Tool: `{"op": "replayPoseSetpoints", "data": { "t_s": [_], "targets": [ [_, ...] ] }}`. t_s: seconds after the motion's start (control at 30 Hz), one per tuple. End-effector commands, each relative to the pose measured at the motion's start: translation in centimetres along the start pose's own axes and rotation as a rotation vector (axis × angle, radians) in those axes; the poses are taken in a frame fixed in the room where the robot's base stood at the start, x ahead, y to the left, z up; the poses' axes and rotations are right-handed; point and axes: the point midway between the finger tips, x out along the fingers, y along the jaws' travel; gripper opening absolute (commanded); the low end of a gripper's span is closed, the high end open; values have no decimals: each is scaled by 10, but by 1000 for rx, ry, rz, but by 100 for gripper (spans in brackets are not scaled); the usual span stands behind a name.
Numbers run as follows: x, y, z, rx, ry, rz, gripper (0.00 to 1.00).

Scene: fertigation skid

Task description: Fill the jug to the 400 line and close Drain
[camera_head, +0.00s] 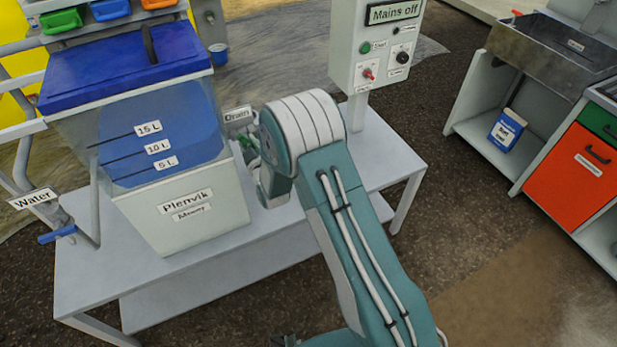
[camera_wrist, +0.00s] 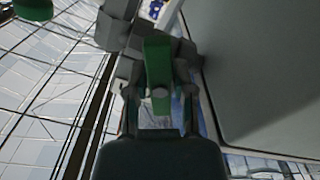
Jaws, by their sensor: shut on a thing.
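The Drain label (camera_head: 238,115) is at the right side of a clear tank (camera_head: 228,212) holding blue liquid. A green handle (camera_head: 247,143) shows just below that label, partly hidden behind my arm. In the wrist view my gripper (camera_wrist: 158,92) is shut on the green Drain handle (camera_wrist: 157,60), which stands between the two fingers. Grey valve or pipe parts (camera_wrist: 118,35) sit around the handle. I cannot make out the jug or its 400 line in either view.
The tank stands on a grey bench (camera_head: 95,285) with a blue-handled Water valve (camera_head: 57,234) at left. A "Mains off" control box (camera_head: 376,45) stands behind my arm. A sink (camera_head: 550,50) and an orange cabinet (camera_head: 571,177) are at right. The floor between is clear.

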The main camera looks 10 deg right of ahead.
Motion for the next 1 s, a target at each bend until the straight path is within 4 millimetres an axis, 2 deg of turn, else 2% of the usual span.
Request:
{"op": "replayPoseSetpoints", "data": {
  "t_s": [0.2,0.7,0.93,0.97,1.0],
  "targets": [
    [1,-1,-4,35,9,-3,0],
    [1,-1,-4,560,8,-4,0],
    [1,-1,-3,583,7,-4,0],
    [1,-1,-3,583,7,-4,41],
    [1,-1,-3,582,7,-4,58]
  ]
}}
